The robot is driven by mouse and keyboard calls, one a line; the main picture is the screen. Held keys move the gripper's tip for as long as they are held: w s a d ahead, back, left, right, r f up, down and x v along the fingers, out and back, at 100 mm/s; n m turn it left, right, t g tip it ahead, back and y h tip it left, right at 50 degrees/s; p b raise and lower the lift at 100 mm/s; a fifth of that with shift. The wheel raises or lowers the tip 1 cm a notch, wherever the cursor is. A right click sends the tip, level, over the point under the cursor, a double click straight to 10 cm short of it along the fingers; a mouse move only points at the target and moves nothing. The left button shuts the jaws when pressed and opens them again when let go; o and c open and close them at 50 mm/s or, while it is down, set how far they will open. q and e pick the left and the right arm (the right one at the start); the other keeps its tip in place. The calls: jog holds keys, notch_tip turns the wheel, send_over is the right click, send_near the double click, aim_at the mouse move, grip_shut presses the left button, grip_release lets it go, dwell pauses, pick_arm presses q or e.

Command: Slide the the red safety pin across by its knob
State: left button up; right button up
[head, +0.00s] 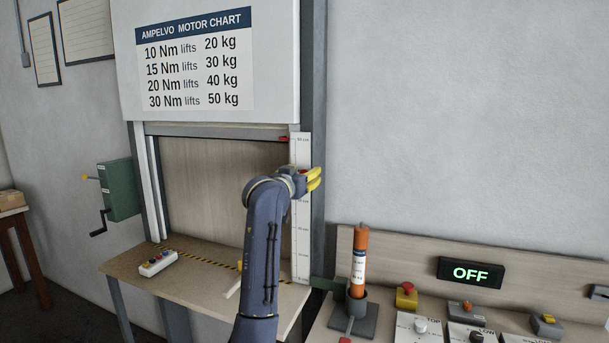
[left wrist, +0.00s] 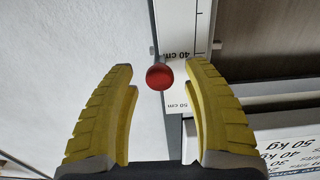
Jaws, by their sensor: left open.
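The safety pin's round red knob (left wrist: 159,76) shows in the left wrist view, between the tips of my left gripper's yellow fingers (left wrist: 160,68). There is a visible gap on each side of the knob, and the fingers are open. A thin grey rod shows just above the knob, in front of the white scale strip (left wrist: 183,38). In the head view my left gripper (head: 315,179) is at the right post of the lift frame, beside the scale strip (head: 300,235). The gripper hides most of the pin there. My right gripper is not in view.
A shutter panel with a motor chart (head: 200,60) hangs above the wooden opening. A green crank box (head: 120,190) is at its left. A button box (head: 158,263) lies on the table. An orange cylinder (head: 358,262) and an OFF display (head: 470,272) stand right.

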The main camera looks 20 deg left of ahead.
pick_arm(q)
jog(key=shift+w, duration=0.35)
grip_shut()
dwell(0.3)
